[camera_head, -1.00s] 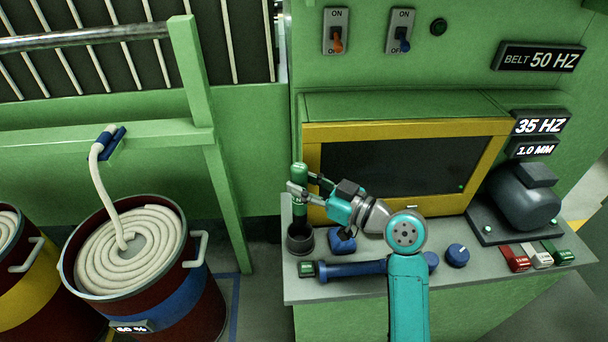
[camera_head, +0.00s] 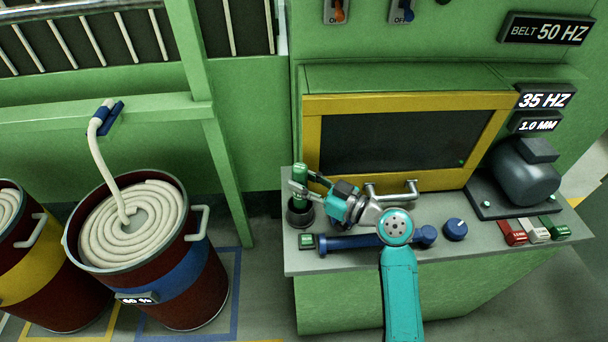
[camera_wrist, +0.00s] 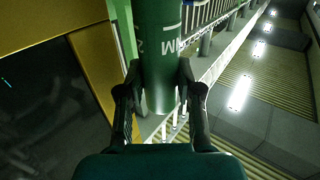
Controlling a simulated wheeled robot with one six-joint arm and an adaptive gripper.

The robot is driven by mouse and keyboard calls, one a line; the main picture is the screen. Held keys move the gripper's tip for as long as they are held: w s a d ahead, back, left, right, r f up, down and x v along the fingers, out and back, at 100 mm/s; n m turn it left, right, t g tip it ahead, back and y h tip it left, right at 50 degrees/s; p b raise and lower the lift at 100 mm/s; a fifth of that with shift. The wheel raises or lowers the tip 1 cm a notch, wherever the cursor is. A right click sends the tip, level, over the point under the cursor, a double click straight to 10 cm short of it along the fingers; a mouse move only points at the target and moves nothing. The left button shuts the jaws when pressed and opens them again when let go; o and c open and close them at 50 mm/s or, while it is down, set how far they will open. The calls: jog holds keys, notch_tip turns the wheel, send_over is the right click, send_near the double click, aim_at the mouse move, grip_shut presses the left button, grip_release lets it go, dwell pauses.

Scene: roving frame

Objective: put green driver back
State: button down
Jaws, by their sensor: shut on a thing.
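The green driver (camera_head: 300,174) stands upright at the left end of the grey bench. My gripper (camera_head: 302,188) is shut on it. In the wrist view the driver (camera_wrist: 160,60) is a thick green cylinder with white markings, held between the two fingers (camera_wrist: 160,95). A dark round cup (camera_head: 299,214) sits on the bench directly below. The driver's lower end is at or inside the cup's mouth; I cannot tell how deep.
A yellow-framed dark window (camera_head: 312,130) with a metal handle stands behind my arm. A grey motor (camera_head: 527,172) and small coloured blocks (camera_head: 514,232) are at right.

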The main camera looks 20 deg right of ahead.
jog(key=shift+f, duration=0.25)
jog(key=c, duration=0.7)
grip_release()
notch_tip(320, 180, up, 10)
dwell(0.4)
